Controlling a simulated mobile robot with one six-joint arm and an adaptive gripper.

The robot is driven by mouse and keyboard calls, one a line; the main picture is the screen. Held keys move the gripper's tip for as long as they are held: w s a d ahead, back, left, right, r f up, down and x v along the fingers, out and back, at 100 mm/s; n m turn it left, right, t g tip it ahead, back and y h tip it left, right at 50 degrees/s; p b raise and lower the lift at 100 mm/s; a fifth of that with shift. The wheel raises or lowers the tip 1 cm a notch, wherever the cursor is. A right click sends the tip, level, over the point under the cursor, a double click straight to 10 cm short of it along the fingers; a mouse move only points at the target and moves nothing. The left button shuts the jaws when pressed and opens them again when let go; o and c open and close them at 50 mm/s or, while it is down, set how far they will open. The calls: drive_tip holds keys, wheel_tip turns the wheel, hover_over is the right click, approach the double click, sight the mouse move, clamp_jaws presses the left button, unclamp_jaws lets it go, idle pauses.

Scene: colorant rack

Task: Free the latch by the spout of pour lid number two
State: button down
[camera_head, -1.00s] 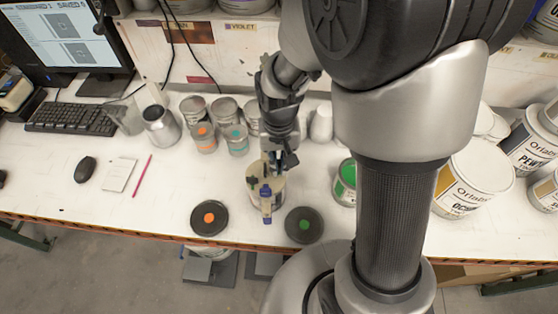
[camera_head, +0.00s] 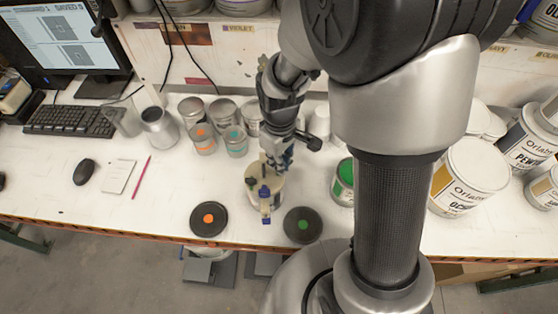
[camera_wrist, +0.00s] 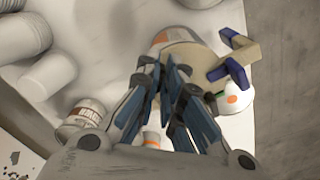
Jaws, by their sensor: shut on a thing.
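A pale can (camera_head: 278,197) with a tan pour lid (camera_wrist: 202,54) stands near the table's front edge. A tan spout (camera_wrist: 246,52) with blue latch parts (camera_wrist: 236,76) juts from the lid's right side in the wrist view. Blue parts (camera_head: 265,190) also show on the lid in the head view. No number on the lid is readable. My gripper (camera_wrist: 172,70) reaches down over the lid with its fingers close together. It is shut on a small part at the lid's near edge, mostly hidden between the fingertips, so I cannot tell which part.
Dark round lids with an orange dot (camera_head: 208,219) and a green dot (camera_head: 303,225) lie left and right of the can. A green-topped can (camera_head: 345,180) stands to the right. Several small cans (camera_head: 203,138) stand behind.

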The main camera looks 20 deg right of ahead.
drive_tip(key=n, duration=0.7)
drive_tip(key=shift+w+d, duration=0.15)
drive_tip(key=shift+w, duration=0.05)
idle(0.3)
drive_tip(key=c, duration=2)
unclamp_jaws()
drive_tip(key=shift+r, duration=0.1)
wheel_tip(320, 180, up, 12)
drive_tip(key=shift+f, duration=0.1)
